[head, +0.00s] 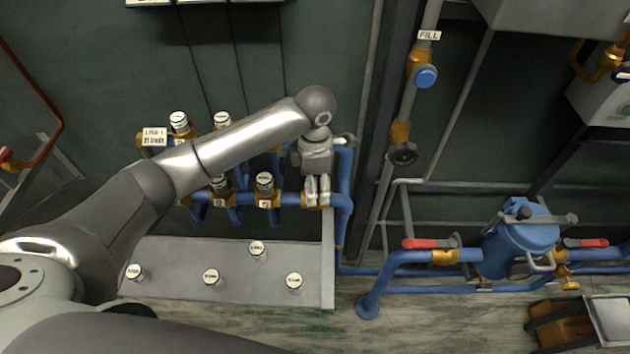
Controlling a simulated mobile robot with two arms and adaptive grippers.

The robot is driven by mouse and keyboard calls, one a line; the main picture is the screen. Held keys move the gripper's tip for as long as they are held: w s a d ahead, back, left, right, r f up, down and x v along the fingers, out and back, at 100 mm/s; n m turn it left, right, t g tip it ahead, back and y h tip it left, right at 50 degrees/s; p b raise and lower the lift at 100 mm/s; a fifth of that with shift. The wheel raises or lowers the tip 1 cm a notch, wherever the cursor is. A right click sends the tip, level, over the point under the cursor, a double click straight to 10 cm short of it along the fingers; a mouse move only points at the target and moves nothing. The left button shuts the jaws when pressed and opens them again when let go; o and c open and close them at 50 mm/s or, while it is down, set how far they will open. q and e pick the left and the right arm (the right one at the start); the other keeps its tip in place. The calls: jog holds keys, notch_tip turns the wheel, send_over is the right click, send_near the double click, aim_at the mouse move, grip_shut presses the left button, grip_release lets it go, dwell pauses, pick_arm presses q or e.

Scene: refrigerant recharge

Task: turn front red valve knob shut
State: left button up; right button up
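No red round knob shows clearly in the head view. My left gripper (318,190) points down over the right end of the front blue pipe of the manifold (291,199). Its two fingers are close together over a brass valve body (309,201). The gripper covers the top of that valve, so its knob and any grip on it are hidden. Two more front valves with pale labelled caps, a middle one (265,183) and a left one (220,184), stand to the left of the gripper. My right gripper is out of view.
Rear valves (179,121) stand beneath and behind my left arm. A grey bench (180,262) with several capped posts lies in front. A vertical pipe with a blue knob (426,77) and black handwheel (403,153) stands to the right. Red levers (430,243) flank a blue filter vessel (520,245).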

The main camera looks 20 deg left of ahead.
pick_arm(q)
jog(key=shift+r, duration=0.1)
notch_tip(320, 180, up, 12)
dwell(0.5)
dwell(0.4)
